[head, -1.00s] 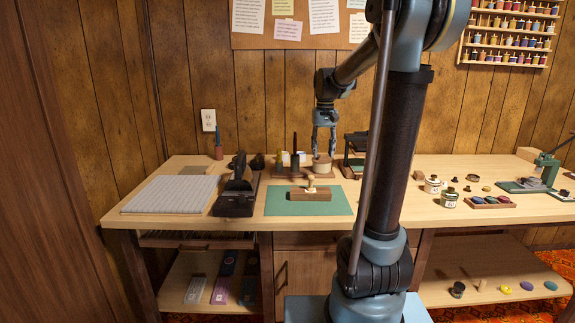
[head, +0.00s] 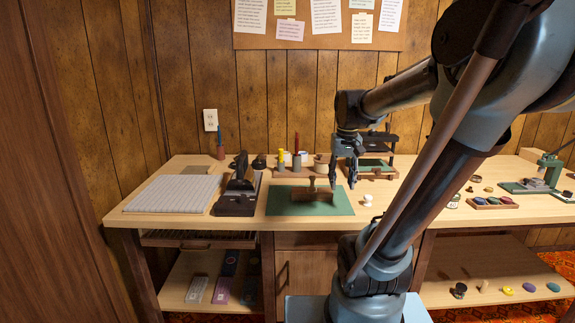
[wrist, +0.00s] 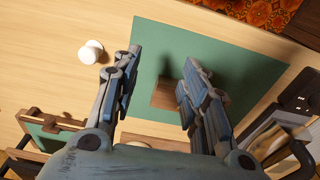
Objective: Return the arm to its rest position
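My gripper (head: 343,184) hangs fingers-down over the right part of the green mat in the head view. In the wrist view its two fingers (wrist: 160,72) are spread apart with nothing between them, so it is open and empty. The green mat (head: 334,208) lies on the workbench (head: 410,205). A brown wooden block stamp with an upright handle (head: 312,190) stands on the mat, left of the gripper. The stamp is partly hidden behind a finger in the wrist view (wrist: 166,92). My upper arm hides part of the bench's right side.
A small white knob-like object (head: 367,200) sits just right of the mat; it also shows in the wrist view (wrist: 91,52). A dark press with a green bed (head: 372,160) stands behind the gripper. A grey ribbed mat (head: 172,193) and a black device (head: 237,190) lie left.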

